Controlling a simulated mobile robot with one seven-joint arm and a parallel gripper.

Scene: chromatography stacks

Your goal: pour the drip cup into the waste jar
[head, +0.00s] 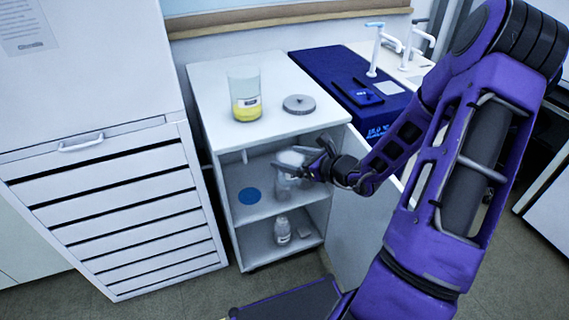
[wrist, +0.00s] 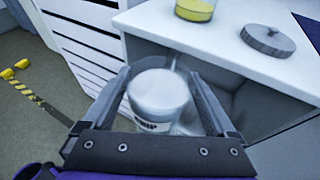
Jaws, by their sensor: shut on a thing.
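The waste jar (head: 245,95) is a clear, open-topped jar with yellow liquid at its bottom and a label, upright on the white cabinet top. Its lower part also shows at the top of the wrist view (wrist: 195,9). A clear, whitish cup with a dark-printed label, which I take as the drip cup (wrist: 157,98), is between my fingers. My gripper (head: 303,168) is shut on it at the opening of the cabinet's upper shelf. The cup (head: 283,184) looks about upright there. Whether it touches the shelf, and what it holds, I cannot tell.
A grey knobbed lid (head: 299,104) lies right of the jar. The cabinet door (head: 362,215) stands open on the right. A blue disc (head: 249,196) is on the upper shelf, and a bottle (head: 282,230) below. A blue-covered bench (head: 335,75) adjoins. The drawer unit (head: 120,205) stands left.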

